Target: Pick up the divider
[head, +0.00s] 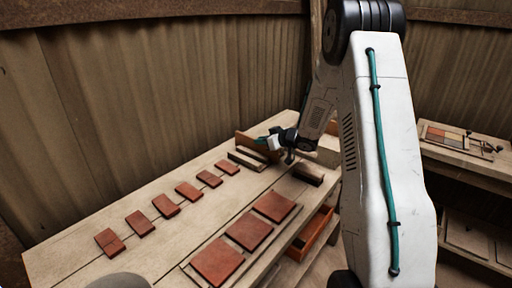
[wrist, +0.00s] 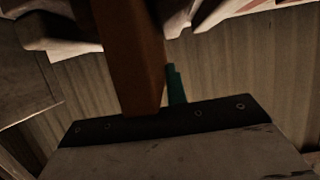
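A brown upright board (head: 244,143), which looks like the divider, stands at the far end of the long wooden table. My gripper (head: 267,140) is at its upper edge. In the wrist view, a brown wooden piece (wrist: 130,60) runs from the top down almost to my gripper's dark, bolted palm. One teal finger shows close against its right side. The other finger is hidden, so I cannot tell whether the gripper is closed on the wood. The board's lower part is partly hidden behind low dark-topped bars.
Several reddish tiles (head: 166,205) lie in a row on the table (head: 70,262). Larger red tiles (head: 248,231) lie along the near edge. A dark block (head: 308,174) sits right of my gripper, and an orange drawer (head: 312,235) is below. A side table (head: 465,165) stands at right.

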